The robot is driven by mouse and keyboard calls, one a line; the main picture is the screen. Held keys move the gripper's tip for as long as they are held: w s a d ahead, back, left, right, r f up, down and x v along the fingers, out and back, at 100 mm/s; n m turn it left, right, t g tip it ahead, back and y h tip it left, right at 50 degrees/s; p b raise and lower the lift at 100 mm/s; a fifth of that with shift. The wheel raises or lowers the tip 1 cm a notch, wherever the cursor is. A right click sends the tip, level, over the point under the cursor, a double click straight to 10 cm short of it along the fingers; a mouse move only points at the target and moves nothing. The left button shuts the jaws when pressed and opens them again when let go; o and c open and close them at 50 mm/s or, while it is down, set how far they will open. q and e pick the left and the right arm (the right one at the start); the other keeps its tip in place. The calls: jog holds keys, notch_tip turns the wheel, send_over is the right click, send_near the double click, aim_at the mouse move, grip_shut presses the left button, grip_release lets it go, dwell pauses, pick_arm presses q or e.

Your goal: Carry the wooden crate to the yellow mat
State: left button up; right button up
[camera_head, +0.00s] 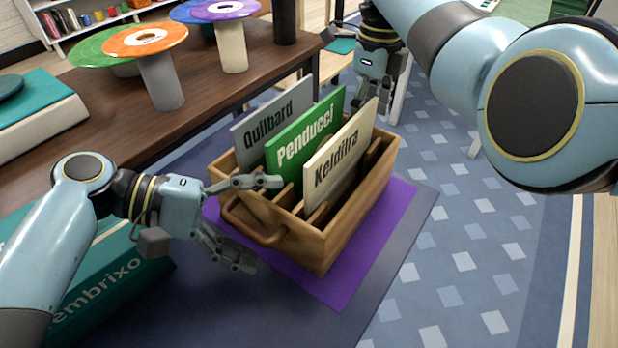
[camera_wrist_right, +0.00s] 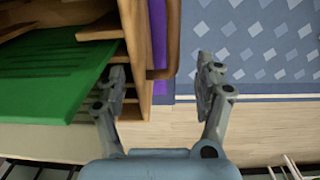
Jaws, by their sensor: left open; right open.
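The wooden crate (camera_head: 340,232) stands upright on a purple mat (camera_head: 350,278) in the head view. It holds upright panels: grey "Quilbard" (camera_head: 262,130), green "Penducci" (camera_head: 300,148) and cream "Keldfira" (camera_head: 340,165). My left gripper (camera_head: 255,222) is open, its fingers spread around the near handle (camera_head: 240,224); contact is unclear. My right gripper (camera_head: 373,103) is open at the crate's far end. In the right wrist view, the far handle (camera_wrist_right: 170,40) lies between the open fingers of the right gripper (camera_wrist_right: 163,73), beside the crate wall (camera_wrist_right: 134,50). No yellow mat is visible.
A brown bench (camera_head: 110,140) with coloured spools, including an orange-topped one (camera_head: 145,39), runs along the left. A teal box (camera_head: 125,270) lies beneath my left arm. Patterned blue carpet (camera_head: 455,235) is clear on the right.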

pick_arm(q)
jog(key=shift+x, duration=1.25)
pick_arm(e)
jog(key=shift+f, duration=1.85)
pick_arm(q)
jog(key=shift+c, duration=0.3)
pick_arm(e)
jog(key=shift+c, duration=0.2)
pick_arm(q)
jog(key=c, duration=1.4)
pick_arm(e)
jog(key=c, duration=1.4)
pick_arm(q)
jog(key=shift+s, duration=0.1)
jog(key=c, duration=0.4)
pick_arm(e)
jog(key=shift+r, duration=0.1)
grip_shut()
